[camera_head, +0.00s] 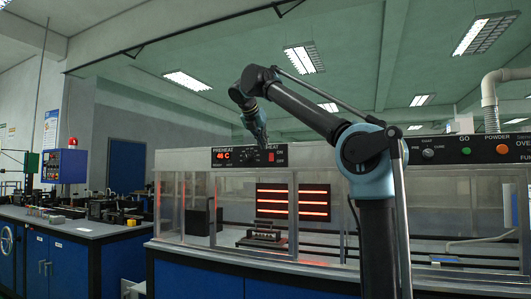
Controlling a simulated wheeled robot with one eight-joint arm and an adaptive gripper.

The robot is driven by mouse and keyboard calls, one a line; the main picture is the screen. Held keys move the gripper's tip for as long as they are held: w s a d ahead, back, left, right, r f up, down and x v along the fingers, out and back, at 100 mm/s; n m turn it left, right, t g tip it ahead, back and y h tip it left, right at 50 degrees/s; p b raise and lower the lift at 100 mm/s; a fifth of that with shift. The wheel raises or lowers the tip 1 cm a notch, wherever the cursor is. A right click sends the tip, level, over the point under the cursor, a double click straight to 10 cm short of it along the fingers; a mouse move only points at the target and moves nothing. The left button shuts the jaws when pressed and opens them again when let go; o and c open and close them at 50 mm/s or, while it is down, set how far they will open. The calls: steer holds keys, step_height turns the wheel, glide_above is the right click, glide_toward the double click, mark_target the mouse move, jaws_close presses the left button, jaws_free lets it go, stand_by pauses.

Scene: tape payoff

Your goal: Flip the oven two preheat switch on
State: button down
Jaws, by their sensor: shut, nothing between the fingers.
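A black control panel (222,163) labelled PREHEAT and HEAT runs along the top of the glass-walled oven. It has a red display (224,155) that seems to read 46 C, a dark knob, and a small red switch (271,157) under HEAT. I cannot tell which control is the oven two preheat switch or how it is set. My gripper (263,142) points down just above the HEAT end of this panel. It looks shut and empty; its fingertips are small and dark, and contact with the panel cannot be made out.
Red heater bars (292,202) glow inside the glass enclosure. A second black panel (470,149) at right has a green button (465,151), an orange button (502,149) and cut-off oven lettering. A blue bench (60,252) with equipment stands at left.

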steer(key=r+v, duration=0.1)
steer(key=v, duration=0.6)
steer(key=shift+w, duration=0.4)
